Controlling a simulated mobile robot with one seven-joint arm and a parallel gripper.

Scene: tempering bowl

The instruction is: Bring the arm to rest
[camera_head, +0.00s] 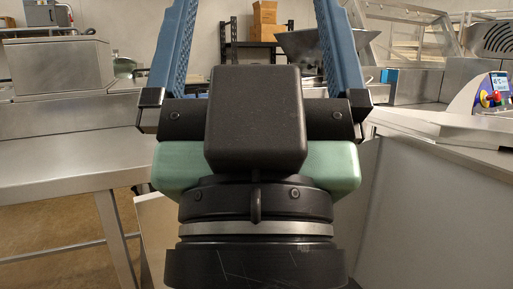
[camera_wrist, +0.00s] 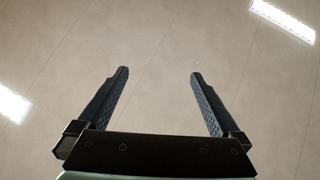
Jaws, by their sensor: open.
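My gripper (camera_head: 250,20) fills the middle of the head view, seen from behind, with its two blue fingers spread wide and pointing up. It also shows in the wrist view (camera_wrist: 159,72), where the fingers are apart with nothing between them. Behind them in the wrist view is only a plain pale surface with bright light panels, which looks like the ceiling. My gripper touches nothing that I can see. It hides the middle of the room in the head view.
A steel table (camera_head: 60,163) stands at the left, with a steel box-shaped unit (camera_head: 58,66) on it. Steel machinery (camera_head: 405,30) and a small control screen (camera_head: 499,82) are at the right. A dark shelf with brown boxes (camera_head: 264,20) stands at the back. Floor shows at lower left.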

